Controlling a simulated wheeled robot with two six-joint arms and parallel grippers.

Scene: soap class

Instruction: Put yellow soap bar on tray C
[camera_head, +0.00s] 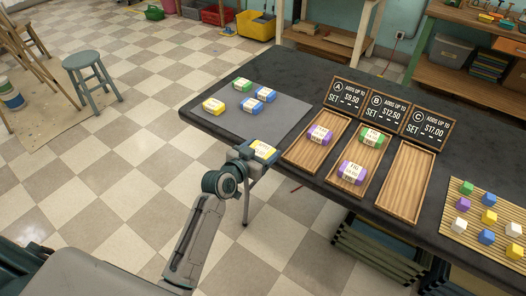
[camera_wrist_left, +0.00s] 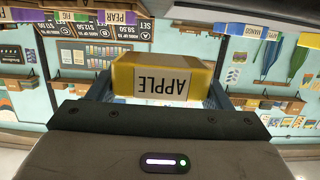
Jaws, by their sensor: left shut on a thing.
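My left gripper (camera_head: 256,154) is shut on a yellow soap bar (camera_head: 265,150). It holds the bar near the front left edge of the table, left of tray A. In the left wrist view the held yellow bar (camera_wrist_left: 123,78) has a white label reading APPLE, upside down. Tray C (camera_head: 404,190) is the rightmost wooden tray and is empty. Its sign (camera_head: 431,129) reads $17.00. Another yellow soap bar (camera_head: 214,105) lies on the grey mat (camera_head: 271,112). My right gripper is out of view.
Tray A (camera_head: 302,151) holds a purple bar (camera_head: 320,134). Tray B (camera_head: 346,191) holds a green bar (camera_head: 371,138) and a purple bar (camera_head: 352,172). Green and blue bars lie on the mat. A slatted mat (camera_head: 460,213) with coloured cubes is at right. Upright signs stand behind the trays.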

